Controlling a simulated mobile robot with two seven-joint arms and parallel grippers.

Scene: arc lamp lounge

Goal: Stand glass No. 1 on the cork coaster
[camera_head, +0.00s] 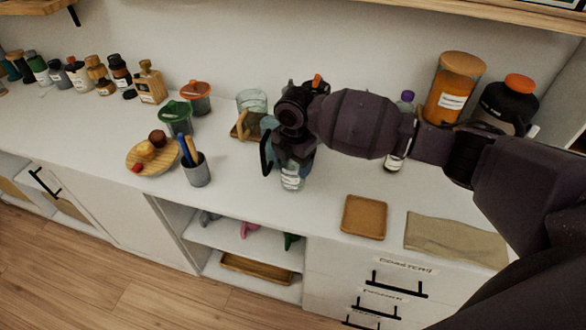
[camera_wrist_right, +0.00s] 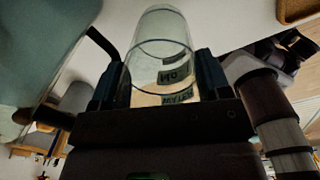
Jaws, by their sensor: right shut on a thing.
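A clear glass (camera_head: 292,181) with a white label is held in my right gripper (camera_head: 287,160). In the right wrist view the glass (camera_wrist_right: 160,50) fills the space between the two dark fingers (camera_wrist_right: 158,85); its label reads "NO" with further letters, but I cannot make out the number. I cannot tell whether its base touches the counter. A square brown coaster (camera_head: 364,217), cork by its look, lies flat and empty on the counter, right of the glass and nearer the front edge. A brown corner (camera_wrist_right: 298,8) shows in the wrist view. My left gripper is not in view.
A pen cup (camera_head: 196,172), a round wooden plate with food (camera_head: 152,157) and a green jar (camera_head: 176,118) stand left. Another clear glass (camera_head: 252,100) stands behind. A folded cloth (camera_head: 455,240) lies right of the coaster. Bottles and canisters (camera_head: 452,90) stand at the back right.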

